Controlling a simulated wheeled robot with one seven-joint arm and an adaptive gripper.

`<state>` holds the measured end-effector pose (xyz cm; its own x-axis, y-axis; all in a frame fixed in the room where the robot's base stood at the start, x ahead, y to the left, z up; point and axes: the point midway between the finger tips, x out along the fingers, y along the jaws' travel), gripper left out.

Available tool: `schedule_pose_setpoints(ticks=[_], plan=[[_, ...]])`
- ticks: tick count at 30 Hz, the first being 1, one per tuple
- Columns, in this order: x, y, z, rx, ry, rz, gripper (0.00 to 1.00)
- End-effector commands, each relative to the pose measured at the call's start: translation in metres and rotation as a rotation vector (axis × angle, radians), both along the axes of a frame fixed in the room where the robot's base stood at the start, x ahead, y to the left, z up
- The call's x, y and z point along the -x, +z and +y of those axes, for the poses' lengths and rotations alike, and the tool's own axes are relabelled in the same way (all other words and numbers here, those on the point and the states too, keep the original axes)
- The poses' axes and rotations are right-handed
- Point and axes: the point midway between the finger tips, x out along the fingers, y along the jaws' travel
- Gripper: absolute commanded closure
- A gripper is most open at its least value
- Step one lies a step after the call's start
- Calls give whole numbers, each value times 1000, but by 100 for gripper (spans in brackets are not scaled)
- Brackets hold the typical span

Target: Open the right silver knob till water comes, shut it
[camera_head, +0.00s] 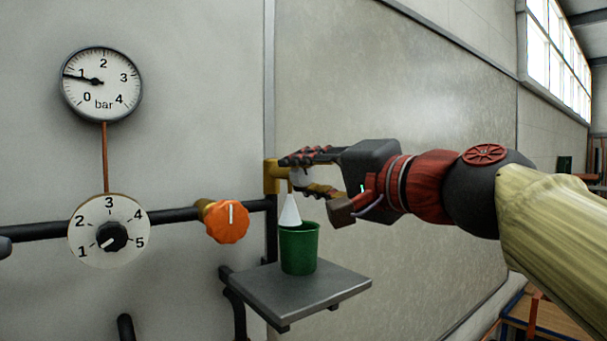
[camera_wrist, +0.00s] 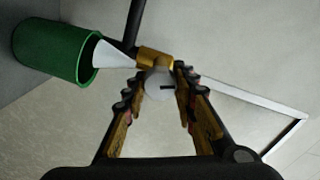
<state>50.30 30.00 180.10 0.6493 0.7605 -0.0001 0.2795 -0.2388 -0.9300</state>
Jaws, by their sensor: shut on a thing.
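The silver knob (camera_head: 299,176) sits on a brass valve (camera_head: 271,177) at the end of the pipe, mostly hidden by my fingers. In the wrist view the knob (camera_wrist: 159,84) is a pale disc with a dark mark, between the fingertips. My gripper (camera_head: 308,172) comes from the right and is shut on it; it also shows in the wrist view (camera_wrist: 158,76). A whitish cone (camera_head: 290,212) spreads down from the valve into the green cup (camera_head: 298,248). I cannot tell whether it is air or water.
The cup stands on a grey shelf (camera_head: 300,292) below the valve. Left are an orange knob (camera_head: 227,221), a numbered dial (camera_head: 109,231) and a pressure gauge (camera_head: 101,84) reading about 1 bar. A large pale panel (camera_head: 420,120) stands behind my arm.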

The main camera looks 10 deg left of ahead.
Motion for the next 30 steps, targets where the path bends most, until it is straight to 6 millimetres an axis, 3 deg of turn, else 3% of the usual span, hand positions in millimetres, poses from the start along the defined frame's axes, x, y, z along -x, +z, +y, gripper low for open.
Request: schedule_pose_setpoints(ticks=[8,9,18,30], plan=[[0,-1,0,1,0,1,98],[0,-1,0,1,0,1,72],[0,0,0,1,0,-1,55],[5,0,-6,1,-1,-2,54]])
